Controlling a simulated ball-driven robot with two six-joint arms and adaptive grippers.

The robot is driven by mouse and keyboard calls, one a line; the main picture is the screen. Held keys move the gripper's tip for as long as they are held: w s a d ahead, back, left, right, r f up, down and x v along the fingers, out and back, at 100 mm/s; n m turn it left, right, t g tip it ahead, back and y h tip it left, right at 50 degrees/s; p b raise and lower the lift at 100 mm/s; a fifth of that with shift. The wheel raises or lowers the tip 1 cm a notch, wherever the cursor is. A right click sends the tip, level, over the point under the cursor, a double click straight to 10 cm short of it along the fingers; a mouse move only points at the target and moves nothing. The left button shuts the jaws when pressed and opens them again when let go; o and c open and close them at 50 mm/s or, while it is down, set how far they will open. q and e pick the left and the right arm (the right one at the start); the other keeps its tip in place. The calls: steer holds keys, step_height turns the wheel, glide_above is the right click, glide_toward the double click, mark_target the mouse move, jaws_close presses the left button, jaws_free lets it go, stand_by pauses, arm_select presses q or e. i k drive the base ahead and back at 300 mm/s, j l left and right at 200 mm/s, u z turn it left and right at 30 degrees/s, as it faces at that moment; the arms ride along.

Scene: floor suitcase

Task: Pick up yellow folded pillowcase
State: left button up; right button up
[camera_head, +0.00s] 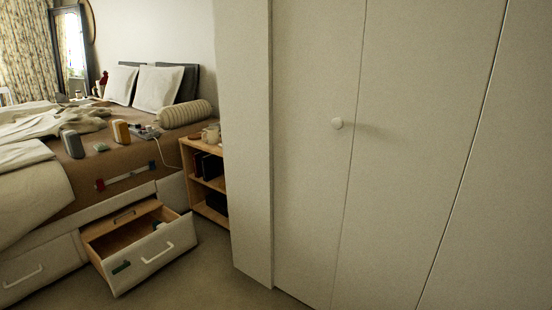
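A small yellow upright item (121,131) stands on the brown cover of the bed, near its right side. It is too small to tell whether it is the folded pillowcase. No other yellow folded cloth shows clearly in the head view. Neither of my grippers is in view.
A bed (130,177) with pale pillows, a bolster (184,113) and small items fills the left. An open drawer (150,256) juts from its base. A wooden shelf (190,160) stands beside it. White wardrobe doors (420,150) block the right. Carpet (205,275) lies clear between them.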

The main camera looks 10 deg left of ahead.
mark_target(119, 129)
steer(key=i+j+u, duration=0.15)
steer(key=i+u, duration=0.25)
steer(key=i+j+u, duration=0.1)
steer(key=u, duration=0.35)
steer(key=i+l+u, duration=0.1)
steer(key=i+u, duration=0.3)
steer(key=i+l+u, duration=0.2)
steer(key=i+u, duration=0.25)
steer(key=i+l+u, duration=0.2)
steer(key=u, duration=0.2)
